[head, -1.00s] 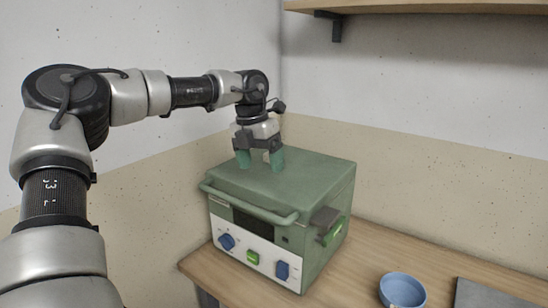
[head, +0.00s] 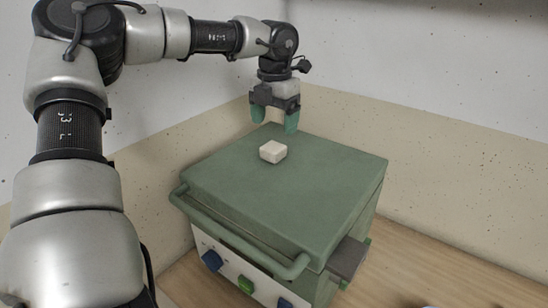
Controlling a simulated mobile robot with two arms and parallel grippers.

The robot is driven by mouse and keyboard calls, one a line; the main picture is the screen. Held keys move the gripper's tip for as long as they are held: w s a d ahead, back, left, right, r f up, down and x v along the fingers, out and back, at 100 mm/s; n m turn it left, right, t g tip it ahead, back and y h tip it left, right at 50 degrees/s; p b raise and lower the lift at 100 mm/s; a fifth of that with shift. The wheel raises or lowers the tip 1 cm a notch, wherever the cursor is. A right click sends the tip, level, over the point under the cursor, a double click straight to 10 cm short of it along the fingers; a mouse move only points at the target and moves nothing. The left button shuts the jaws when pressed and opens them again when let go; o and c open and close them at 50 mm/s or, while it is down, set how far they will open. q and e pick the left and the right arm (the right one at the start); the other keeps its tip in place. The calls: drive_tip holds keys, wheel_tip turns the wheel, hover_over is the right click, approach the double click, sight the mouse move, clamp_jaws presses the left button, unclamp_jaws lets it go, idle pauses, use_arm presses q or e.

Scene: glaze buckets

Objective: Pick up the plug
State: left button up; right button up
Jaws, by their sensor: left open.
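A small pale block, which looks like the plug (head: 273,151), lies on the flat green lid of a kiln-like box (head: 300,205), toward the lid's back left. My left gripper (head: 274,122) is open, with green fingertips pointing down. It hangs above and slightly behind the plug in the picture, apart from it and with nothing between its fingers. My right gripper is not in view.
The green box has a bar handle (head: 240,232) along its front and a dark bracket (head: 348,258) on its right side. It stands on a wooden table (head: 410,262). Walls close off the back and left. Most of the lid is clear.

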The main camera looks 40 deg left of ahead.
sight(273, 146)
use_arm(q)
drive_tip(key=shift+f, duration=0.7)
drive_tip(key=shift+a+f, duration=0.15)
drive_tip(key=shift+f, duration=0.25)
drive_tip(key=shift+w+a+f, duration=0.1)
drive_tip(key=shift+f, duration=0.25)
wheel_tip(273, 146, down, 4)
drive_tip(key=shift+f+p, duration=0.1)
drive_tip(key=shift+p, duration=0.75)
drive_tip(key=shift+w+a+f, duration=0.1)
drive_tip(key=shift+f, duration=0.15)
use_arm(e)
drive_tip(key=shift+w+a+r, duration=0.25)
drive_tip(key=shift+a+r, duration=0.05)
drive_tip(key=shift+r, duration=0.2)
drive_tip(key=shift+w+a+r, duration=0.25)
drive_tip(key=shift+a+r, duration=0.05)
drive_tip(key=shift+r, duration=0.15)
